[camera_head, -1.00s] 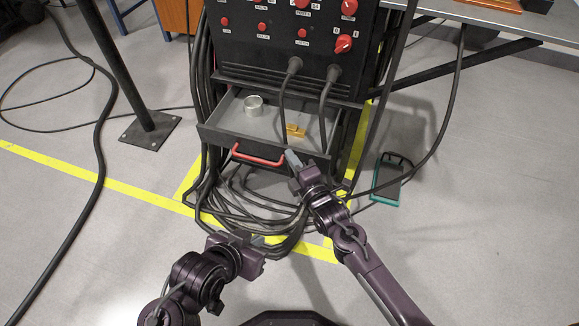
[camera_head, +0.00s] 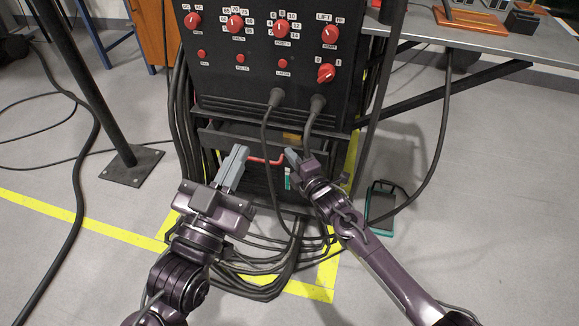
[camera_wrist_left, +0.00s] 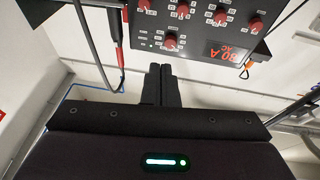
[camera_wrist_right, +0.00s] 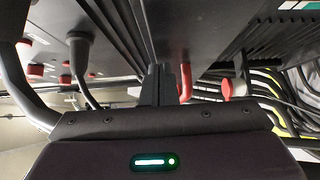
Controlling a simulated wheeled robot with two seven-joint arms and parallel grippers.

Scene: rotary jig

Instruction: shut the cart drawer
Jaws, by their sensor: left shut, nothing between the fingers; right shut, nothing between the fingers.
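The cart drawer (camera_head: 222,140) sits low in the black cart, most of the way in, with a narrow strip of its inside showing. Its red handle (camera_head: 262,161) is on the front and also shows in the right wrist view (camera_wrist_right: 185,82). My right gripper (camera_head: 291,157) is shut and empty at the drawer front, by the handle's right end; I cannot tell whether it touches. It also shows in the right wrist view (camera_wrist_right: 157,82). My left gripper (camera_head: 237,160) is shut and empty, near the handle's left end in the head view. It shows in the left wrist view (camera_wrist_left: 159,82).
A gold block (camera_head: 291,137) shows partly inside the drawer. The cart's panel (camera_head: 270,50) has red knobs, and two thick cables (camera_head: 268,125) hang before the drawer. Coiled cables (camera_head: 262,262) lie below. A teal-edged frame (camera_head: 381,205) lies on the floor at right.

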